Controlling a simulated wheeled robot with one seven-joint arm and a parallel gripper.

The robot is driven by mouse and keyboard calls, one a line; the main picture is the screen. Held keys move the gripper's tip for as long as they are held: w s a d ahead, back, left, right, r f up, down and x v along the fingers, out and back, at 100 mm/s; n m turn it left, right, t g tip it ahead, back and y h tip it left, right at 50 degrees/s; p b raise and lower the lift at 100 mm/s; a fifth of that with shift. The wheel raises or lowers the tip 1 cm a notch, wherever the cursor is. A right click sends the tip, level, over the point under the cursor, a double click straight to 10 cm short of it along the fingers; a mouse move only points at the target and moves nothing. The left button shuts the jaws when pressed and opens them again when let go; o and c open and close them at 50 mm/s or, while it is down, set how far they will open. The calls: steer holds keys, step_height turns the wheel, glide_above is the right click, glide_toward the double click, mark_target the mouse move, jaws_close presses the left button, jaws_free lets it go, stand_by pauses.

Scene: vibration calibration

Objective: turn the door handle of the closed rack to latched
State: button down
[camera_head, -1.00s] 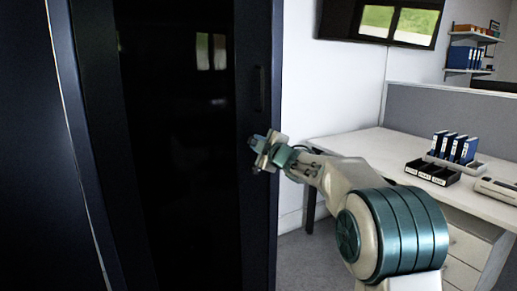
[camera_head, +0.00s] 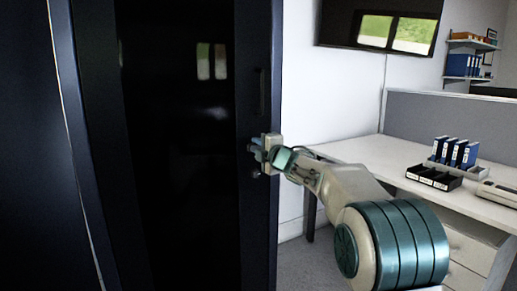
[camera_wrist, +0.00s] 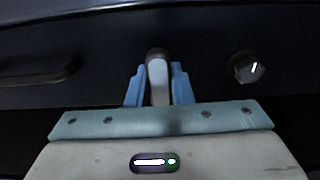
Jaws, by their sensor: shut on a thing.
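The closed rack (camera_head: 90,120) stands at the left, with a dark door (camera_head: 180,150). My gripper (camera_head: 257,152) is at the door's right edge, below a vertical pull bar (camera_head: 261,92). In the wrist view my gripper (camera_wrist: 159,88) has its blue fingers on both sides of the door handle (camera_wrist: 158,80), a grey lever with a dark rounded end. The fingers are shut on it. The head view hides the handle behind my gripper. I cannot tell the handle's exact turn angle.
A dark round knob (camera_wrist: 246,67) with a white mark sits on the door beside the handle; the pull bar also shows in the wrist view (camera_wrist: 38,75). A white desk (camera_head: 365,150) with blue binders (camera_head: 455,152) and a black tray (camera_head: 434,177) stands right of the rack.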

steer(key=c, duration=1.3)
jaws_free()
steer(key=v, duration=1.4)
steer(key=shift+a+f, duration=0.1)
